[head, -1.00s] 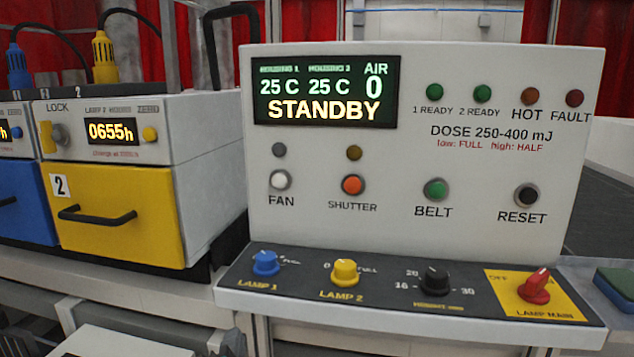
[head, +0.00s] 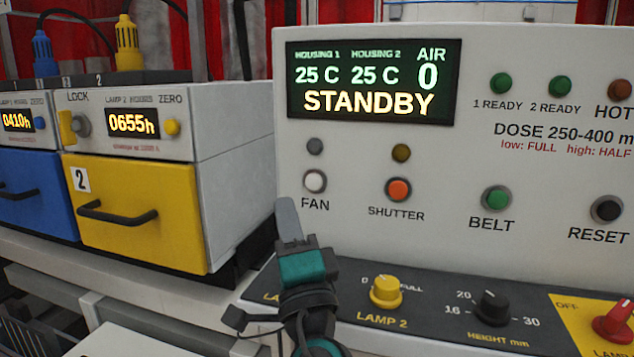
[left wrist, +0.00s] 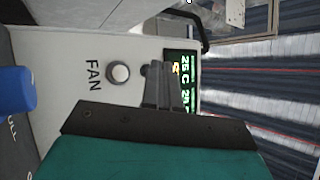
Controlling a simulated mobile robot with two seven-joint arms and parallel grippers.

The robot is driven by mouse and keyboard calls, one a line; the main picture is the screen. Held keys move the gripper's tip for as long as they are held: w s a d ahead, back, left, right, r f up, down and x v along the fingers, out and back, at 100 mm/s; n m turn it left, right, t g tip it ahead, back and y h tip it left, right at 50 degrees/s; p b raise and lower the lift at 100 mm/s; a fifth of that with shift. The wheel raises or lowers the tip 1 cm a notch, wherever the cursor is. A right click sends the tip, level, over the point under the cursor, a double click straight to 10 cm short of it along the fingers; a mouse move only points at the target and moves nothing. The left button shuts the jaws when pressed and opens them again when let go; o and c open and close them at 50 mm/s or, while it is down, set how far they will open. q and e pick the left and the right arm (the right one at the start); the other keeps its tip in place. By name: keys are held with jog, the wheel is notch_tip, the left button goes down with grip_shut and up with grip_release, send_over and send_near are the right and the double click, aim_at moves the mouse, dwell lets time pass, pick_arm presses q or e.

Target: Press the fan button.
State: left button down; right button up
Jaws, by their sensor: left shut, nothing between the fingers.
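The white round fan button (head: 316,181) sits on the grey control panel above the label FAN, under a small dark lamp (head: 315,146). My left gripper (head: 287,208) is shut and empty, its fingertips pointing up just below and left of the button in the head view. In the left wrist view the shut fingers (left wrist: 157,70) show beside the fan button (left wrist: 119,73), which is in plain sight. I cannot tell how far the fingertips are from the panel face. The display (head: 372,82) reads STANDBY with AIR 0. My right gripper is not in view.
The orange shutter button (head: 398,190), green belt button (head: 496,198) and black reset button (head: 607,209) are to the right. Knobs, including the yellow lamp 2 knob (head: 386,291), stand on the ledge below. A yellow lamp housing (head: 135,215) is at the left.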

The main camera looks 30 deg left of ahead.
aim_at(314, 182)
pick_arm(q)
jog(key=shift+w, duration=0.15)
jog(key=shift+w+a+b, duration=0.1)
jog(key=shift+w+a, duration=0.25)
jog(key=shift+w, duration=1.05)
jog(key=shift+w+a+b, duration=0.15)
jog(key=shift+w+a, duration=0.2)
jog(key=shift+w, duration=1.05)
jog(key=shift+w+a+b, duration=0.1)
jog(key=shift+w+a, duration=0.25)
jog(key=shift+w, duration=1.05)
jog(key=shift+f, duration=0.1)
jog(key=shift+w+a+b, duration=0.1)
jog(key=shift+w+b, duration=0.25)
jog(key=shift+b, duration=0.1)
jog(key=shift+w+a+b, duration=0.15)
jog(key=shift+w+b, duration=0.3)
jog(key=shift+w, duration=0.05)
